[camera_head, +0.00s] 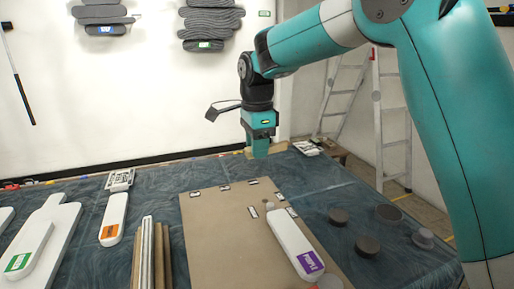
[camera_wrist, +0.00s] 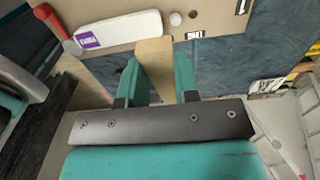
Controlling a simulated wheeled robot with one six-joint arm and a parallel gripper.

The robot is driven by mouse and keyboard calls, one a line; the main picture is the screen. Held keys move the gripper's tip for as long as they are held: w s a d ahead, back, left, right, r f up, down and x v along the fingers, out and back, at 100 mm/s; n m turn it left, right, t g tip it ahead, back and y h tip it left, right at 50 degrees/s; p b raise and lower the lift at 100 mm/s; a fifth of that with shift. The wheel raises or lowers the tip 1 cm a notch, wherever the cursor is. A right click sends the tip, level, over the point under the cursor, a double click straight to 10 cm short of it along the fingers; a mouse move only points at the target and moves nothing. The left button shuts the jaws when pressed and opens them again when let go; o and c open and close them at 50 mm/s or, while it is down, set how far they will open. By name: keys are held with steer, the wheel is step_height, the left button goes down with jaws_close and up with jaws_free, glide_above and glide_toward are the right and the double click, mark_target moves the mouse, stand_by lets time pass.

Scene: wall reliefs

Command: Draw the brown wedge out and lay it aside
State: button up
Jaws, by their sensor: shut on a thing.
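My gripper (camera_head: 258,150) is shut on the brown wedge, a plain tan-brown block. In the wrist view the wedge (camera_wrist: 154,62) sits between the two teal fingers (camera_wrist: 157,80) and reaches out beyond their tips. In the head view the fingers hide most of the wedge (camera_head: 280,147), and only pale brown bits show beside them. The gripper points down at the far side of the table, beyond the brown board (camera_head: 215,235). I cannot tell how far it is above the table. A white piece with a purple label (camera_head: 290,240) lies on the board's right side.
Several grey discs (camera_head: 367,246) lie right of the board. Upright strips (camera_head: 150,250), a white piece with an orange label (camera_head: 114,215) and one with a green label (camera_head: 30,248) are at left. Bare blue tabletop (camera_head: 330,185) shows at back right. A ladder (camera_head: 390,110) stands behind.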

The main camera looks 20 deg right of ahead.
jaws_close()
steer(key=a+p, duration=0.3)
steer(key=a, duration=0.4)
stand_by(1.3)
steer(key=shift+r, duration=0.1)
stand_by(0.3)
step_height(320, 180, up, 5)
steer(key=p, duration=0.5)
stand_by(0.4)
